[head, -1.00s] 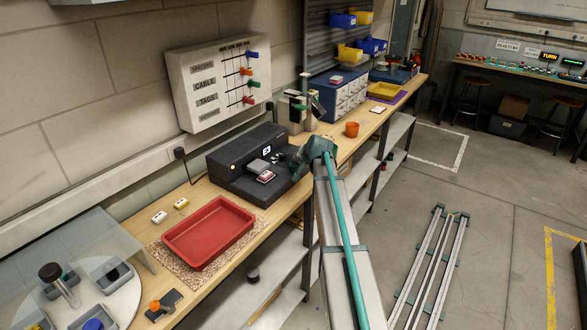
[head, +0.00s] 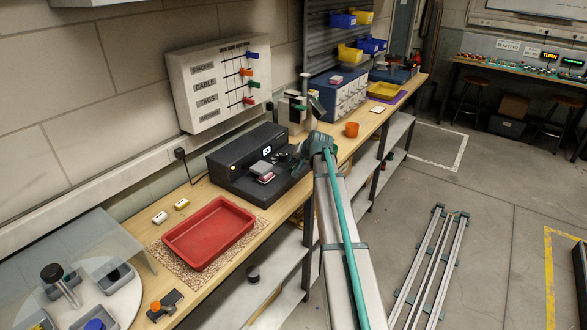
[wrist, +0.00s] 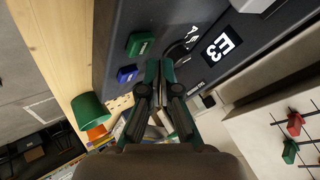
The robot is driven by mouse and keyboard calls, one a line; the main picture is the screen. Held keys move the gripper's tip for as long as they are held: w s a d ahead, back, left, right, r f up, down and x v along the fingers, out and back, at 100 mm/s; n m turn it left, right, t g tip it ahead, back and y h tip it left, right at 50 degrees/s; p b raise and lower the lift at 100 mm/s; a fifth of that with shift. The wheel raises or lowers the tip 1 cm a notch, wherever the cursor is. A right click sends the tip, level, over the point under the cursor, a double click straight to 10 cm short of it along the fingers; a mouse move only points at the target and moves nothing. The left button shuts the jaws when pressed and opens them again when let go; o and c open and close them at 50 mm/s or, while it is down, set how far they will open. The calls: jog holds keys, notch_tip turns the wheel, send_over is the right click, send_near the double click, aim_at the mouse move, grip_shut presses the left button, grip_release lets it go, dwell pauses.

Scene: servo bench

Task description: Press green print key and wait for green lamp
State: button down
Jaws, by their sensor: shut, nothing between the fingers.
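The dark printer (head: 240,165) stands on the bench in the head view. I cannot tell how far the tips are from the surface. In the head view my gripper (head: 298,155) is at the printer's right end and partly hides it. I see no lit green lamp.
A red tray (head: 209,232) lies on the bench in front of the printer. An orange cup (head: 351,129) stands beyond my wrist. The wall board (head: 213,78) with coloured sliders hangs above the printer.

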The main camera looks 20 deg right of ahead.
jog(key=shift+r+p, duration=0.95)
jog(key=shift+r, duration=1.5)
